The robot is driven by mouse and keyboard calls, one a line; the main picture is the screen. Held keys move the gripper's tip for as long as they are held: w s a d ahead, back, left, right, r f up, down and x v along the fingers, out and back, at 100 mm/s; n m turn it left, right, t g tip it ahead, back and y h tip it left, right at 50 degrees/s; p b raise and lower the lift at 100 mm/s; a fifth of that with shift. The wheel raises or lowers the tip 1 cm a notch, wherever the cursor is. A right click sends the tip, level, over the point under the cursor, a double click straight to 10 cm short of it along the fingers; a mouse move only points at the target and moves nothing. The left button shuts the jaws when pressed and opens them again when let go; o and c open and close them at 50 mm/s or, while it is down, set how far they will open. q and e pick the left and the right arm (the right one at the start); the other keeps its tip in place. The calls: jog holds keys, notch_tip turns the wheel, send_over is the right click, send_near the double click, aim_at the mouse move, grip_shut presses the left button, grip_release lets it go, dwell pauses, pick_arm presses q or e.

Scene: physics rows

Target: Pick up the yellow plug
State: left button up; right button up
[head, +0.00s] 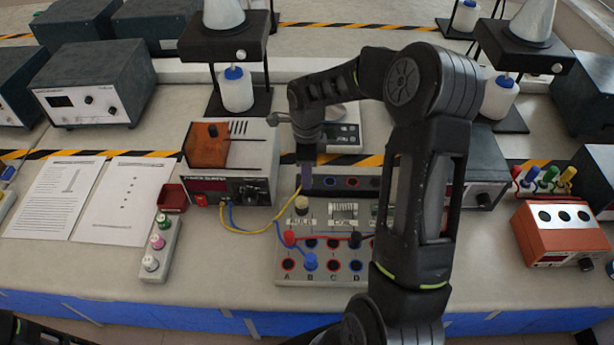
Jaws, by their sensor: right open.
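A yellow lead (262,229) runs from the front of the power supply (232,165) across the table and up to my right gripper (306,180). The yellow plug at its end is not clearly visible; the lead's end disappears at the gripper's fingers. The right gripper points down over the back left of the grey circuit board (283,268), just above a beige round part (302,204) by the bulb label. Its jaws are open, and I cannot tell whether the plug is between them.
A blue plug (310,262) and a red plug (290,238) sit on the board's front left. My right arm hides the board's right side. A stand with coloured leads (541,185) is behind an orange meter (560,229). Papers (128,200) lie left.

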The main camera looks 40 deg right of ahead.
jog(key=shift+c, duration=0.3)
grip_shut()
dwell(0.4)
jog(key=shift+r, duration=0.6)
notch_tip(320, 180, up, 8)
jog(key=shift+r+b, duration=0.15)
jog(key=shift+b, duration=0.8)
jog(key=shift+r, duration=0.3)
